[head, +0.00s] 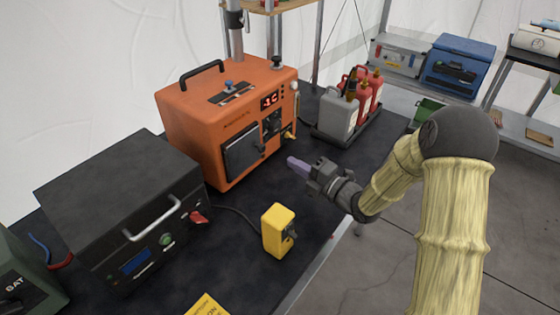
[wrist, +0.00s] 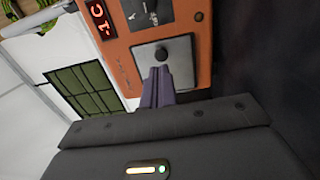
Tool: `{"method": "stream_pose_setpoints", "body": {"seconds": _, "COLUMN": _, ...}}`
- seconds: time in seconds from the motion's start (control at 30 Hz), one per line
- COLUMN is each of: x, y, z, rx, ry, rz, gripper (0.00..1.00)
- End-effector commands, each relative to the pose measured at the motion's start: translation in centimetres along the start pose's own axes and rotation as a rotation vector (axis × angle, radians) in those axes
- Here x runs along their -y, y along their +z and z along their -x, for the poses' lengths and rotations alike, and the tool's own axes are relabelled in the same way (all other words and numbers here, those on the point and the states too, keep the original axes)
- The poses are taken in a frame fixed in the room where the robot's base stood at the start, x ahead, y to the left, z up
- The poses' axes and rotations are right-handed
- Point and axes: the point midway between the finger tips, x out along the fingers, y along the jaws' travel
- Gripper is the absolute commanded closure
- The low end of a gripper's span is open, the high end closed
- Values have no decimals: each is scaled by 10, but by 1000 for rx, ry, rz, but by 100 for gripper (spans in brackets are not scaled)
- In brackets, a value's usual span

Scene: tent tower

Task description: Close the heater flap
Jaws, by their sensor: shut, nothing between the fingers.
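The heater (head: 205,115) is an orange box with a black top handle and a red digital display, standing on the dark table. Its flap (head: 243,151) is a dark grey panel low on the front face with a small knob. In the wrist view the flap (wrist: 176,48) shows as a grey panel with a black knob. It looks flush or nearly flush with the face; a small gap cannot be ruled out. My gripper (head: 297,165) is shut and empty, its purple fingers pointing at the heater front. In the wrist view the fingertips (wrist: 158,78) overlap the flap's lower edge; contact is unclear.
A yellow device (head: 279,230) stands on the table in front of the heater. A black box (head: 125,200) with a silver handle is at left. Grey and red canisters (head: 338,115) sit in a tray right of the heater. Bare table lies between heater and yellow device.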

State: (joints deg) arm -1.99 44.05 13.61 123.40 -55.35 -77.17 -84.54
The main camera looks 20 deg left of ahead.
Motion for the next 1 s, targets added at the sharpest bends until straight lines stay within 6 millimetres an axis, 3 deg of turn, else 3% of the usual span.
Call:
{"method": "stream_pose_setpoints", "body": {"seconds": 0.2, "x": 2, "y": 1, "z": 41, "rx": -5, "ry": -2, "rz": -1, "gripper": 100}}
{"method": "stream_pose_setpoints", "body": {"seconds": 0.4, "x": 2, "y": 3, "z": 60, "rx": -7, "ry": -2, "rz": -2, "gripper": 100}}
{"method": "stream_pose_setpoints", "body": {"seconds": 1.0, "x": 2, "y": 7, "z": 63, "rx": 14, "ry": -26, "rz": -15, "gripper": 100}}
